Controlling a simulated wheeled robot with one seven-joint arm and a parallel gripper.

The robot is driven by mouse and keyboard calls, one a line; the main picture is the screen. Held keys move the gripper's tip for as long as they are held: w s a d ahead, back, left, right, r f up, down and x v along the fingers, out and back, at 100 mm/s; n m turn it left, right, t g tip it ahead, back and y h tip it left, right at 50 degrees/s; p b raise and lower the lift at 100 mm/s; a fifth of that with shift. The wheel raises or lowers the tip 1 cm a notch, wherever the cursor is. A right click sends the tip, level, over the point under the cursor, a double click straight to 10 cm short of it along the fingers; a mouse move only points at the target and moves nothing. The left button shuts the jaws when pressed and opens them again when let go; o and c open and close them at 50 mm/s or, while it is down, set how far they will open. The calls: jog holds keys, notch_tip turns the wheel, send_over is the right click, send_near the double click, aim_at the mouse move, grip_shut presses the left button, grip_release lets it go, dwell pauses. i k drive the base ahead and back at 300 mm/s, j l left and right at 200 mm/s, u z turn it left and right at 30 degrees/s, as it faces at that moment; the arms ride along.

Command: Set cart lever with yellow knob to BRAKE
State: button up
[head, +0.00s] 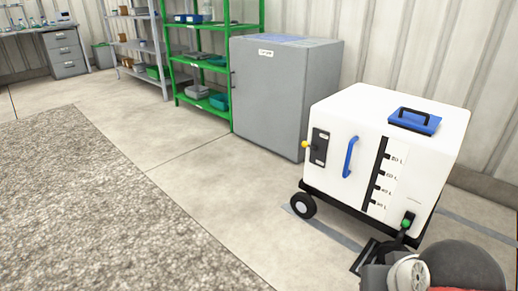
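The cart (376,148) is a white box on a black wheeled base at the right. Its lever's yellow knob (306,144) sticks out at the left of a dark plate (320,147) on the front face. The plate's small label is too small to read, so I cannot tell which setting the lever is at. My gripper (366,257) is low at the bottom right, in front of the cart's lower right part and well apart from the knob. Its fingers are small and dark, and I cannot tell whether they are open.
The cart also bears a blue vertical handle (350,157), a marked level strip (380,180), a green fitting (408,220) and a blue lid (414,122). A grey cabinet (272,100) and green shelves (200,60) stand behind. The floor left of the cart is clear beside a grey rug (100,200).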

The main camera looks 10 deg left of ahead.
aim_at(304, 144)
jog(key=u, duration=0.15)
jog(key=i+j, duration=0.1)
jog(key=i, duration=0.35)
jog(key=i+j, duration=0.1)
jog(key=i, duration=0.35)
jog(key=i+j+z, duration=0.1)
jog(key=i, duration=0.4)
